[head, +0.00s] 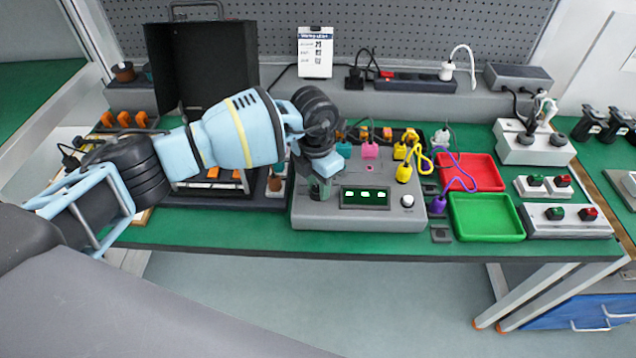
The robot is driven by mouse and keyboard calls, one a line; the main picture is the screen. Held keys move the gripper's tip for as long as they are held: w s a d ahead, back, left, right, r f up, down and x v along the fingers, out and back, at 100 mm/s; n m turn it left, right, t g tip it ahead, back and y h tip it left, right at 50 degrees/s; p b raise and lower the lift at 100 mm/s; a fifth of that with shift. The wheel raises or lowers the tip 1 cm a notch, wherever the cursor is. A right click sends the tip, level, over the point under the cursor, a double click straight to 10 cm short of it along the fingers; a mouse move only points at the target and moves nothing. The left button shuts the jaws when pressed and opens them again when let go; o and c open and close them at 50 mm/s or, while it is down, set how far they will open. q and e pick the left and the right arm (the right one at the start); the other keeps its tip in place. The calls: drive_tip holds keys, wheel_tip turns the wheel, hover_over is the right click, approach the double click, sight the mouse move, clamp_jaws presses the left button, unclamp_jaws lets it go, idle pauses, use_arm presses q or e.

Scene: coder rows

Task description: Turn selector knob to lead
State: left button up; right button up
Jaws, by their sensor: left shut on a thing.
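A grey device box (388,217) stands on the green bench. It has a dark display (365,195) with several lit segments on its sloped front and a white round button (407,201) to the right. My left gripper (319,184) points down at the left part of this box, left of the display. It is shut on what appears to be the selector knob, which the fingers mostly hide; I cannot read its pointer or labels. Pink (370,150) and yellow (403,172) plugs stand on the box. My right gripper is not in view.
Red (497,185) and green (488,237) trays lie to the right, beside button boxes (567,233). A purple cable plug (438,204) stands next to the green tray. An open black case (215,65) stands behind my left arm. The bench front edge is clear.

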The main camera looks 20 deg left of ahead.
use_arm(q)
drive_tip(key=m, duration=0.3)
drive_tip(key=shift+m+b, duration=0.3)
drive_tip(key=shift+m, duration=0.2)
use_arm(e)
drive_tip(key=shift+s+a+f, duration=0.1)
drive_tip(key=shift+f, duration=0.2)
use_arm(q)
drive_tip(key=o, duration=1)
drive_tip(key=shift+c, duration=0.2)
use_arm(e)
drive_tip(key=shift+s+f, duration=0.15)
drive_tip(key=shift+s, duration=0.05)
use_arm(q)
drive_tip(key=shift+r, duration=0.15)
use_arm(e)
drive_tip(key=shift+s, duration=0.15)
